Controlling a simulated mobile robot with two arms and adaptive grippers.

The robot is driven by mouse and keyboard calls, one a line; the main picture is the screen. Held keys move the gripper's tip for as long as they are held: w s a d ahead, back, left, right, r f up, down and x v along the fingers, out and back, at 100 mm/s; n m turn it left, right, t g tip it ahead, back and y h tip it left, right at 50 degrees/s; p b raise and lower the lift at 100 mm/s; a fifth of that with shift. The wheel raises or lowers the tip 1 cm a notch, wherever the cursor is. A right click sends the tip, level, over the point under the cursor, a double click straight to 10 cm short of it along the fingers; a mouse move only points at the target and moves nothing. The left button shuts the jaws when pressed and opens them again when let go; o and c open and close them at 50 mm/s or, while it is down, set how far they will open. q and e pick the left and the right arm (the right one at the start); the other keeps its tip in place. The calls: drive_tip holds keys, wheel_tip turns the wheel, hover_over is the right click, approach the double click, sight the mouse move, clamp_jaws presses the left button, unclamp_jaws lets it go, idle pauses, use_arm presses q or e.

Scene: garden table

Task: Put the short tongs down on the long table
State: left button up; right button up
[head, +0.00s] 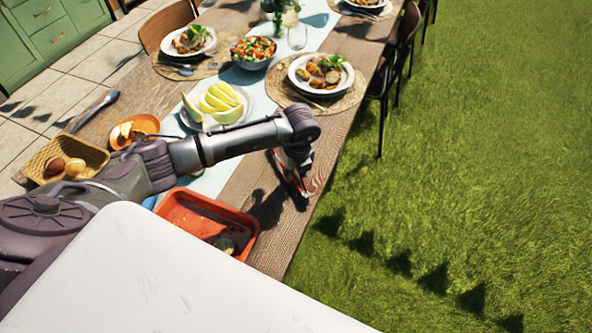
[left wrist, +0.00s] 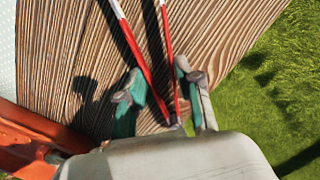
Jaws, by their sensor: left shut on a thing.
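The short tongs (left wrist: 168,48), with two red arms and pale ends, lie between the fingers of my left gripper (left wrist: 158,82) in the left wrist view. My left gripper is shut on them near their joined end. In the head view my left gripper (head: 294,165) hangs over the near right edge of the long wooden table (head: 283,225), and only a bit of the tongs' red (head: 304,187) shows. The tongs are over bare wood; I cannot tell whether they touch it. My right gripper is not in view.
An orange-red tray (head: 254,222) is left of my gripper. A plate of food (head: 343,78) on a woven mat lies beyond it. A plate of melon slices (head: 247,112), an orange plate (head: 153,124) and a basket (head: 38,165) stand left. Grass lies right of the table edge.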

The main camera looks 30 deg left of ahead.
use_arm(q)
drive_tip(key=shift+f, duration=0.1)
drive_tip(key=o, duration=0.6)
drive_tip(key=shift+o, duration=0.2)
wheel_tip(320, 180, up, 12)
drive_tip(key=d, duration=0.1)
drive_tip(key=shift+s, duration=0.45)
